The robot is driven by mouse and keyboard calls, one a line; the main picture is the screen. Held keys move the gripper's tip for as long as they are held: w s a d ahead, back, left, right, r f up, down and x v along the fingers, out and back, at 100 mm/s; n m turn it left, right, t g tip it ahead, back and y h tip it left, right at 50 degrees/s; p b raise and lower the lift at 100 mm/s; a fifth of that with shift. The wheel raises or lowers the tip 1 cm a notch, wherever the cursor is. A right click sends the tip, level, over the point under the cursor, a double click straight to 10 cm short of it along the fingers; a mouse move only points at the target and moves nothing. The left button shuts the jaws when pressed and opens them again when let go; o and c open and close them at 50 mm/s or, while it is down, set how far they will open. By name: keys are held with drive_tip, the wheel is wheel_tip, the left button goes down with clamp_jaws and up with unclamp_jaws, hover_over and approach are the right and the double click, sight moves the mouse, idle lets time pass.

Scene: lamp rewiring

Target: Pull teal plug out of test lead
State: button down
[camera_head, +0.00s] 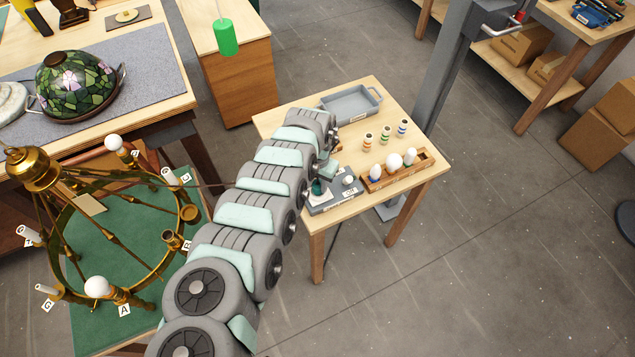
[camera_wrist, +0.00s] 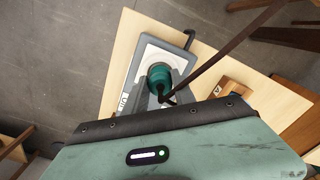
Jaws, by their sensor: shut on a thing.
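The teal plug (camera_wrist: 160,76) sits upright at the pale top face of a grey box (camera_wrist: 138,62) in the wrist view. A dark brown cable (camera_wrist: 215,58) runs from beside the plug to the upper right. My gripper (camera_wrist: 165,92) is at the plug, shut on it; its fingers are mostly hidden behind its housing. In the head view the teal plug (camera_head: 318,187) shows small over the grey box (camera_head: 335,203), below my gripper (camera_head: 327,170). I cannot tell which part is the test lead, nor how deep the plug sits.
A wooden tray (camera_head: 402,178) with several bulbs stands right of the box. Several small striped cylinders (camera_head: 385,136) and a grey bin (camera_head: 352,103) are behind it. The brass chandelier (camera_head: 40,170) stands left of my arm. The small table's front edge is close to the box.

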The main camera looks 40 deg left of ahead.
sight(318, 184)
drive_tip(key=shift+r+p, duration=1.65)
drive_tip(key=shift+r, duration=0.2)
drive_tip(key=shift+f, duration=0.1)
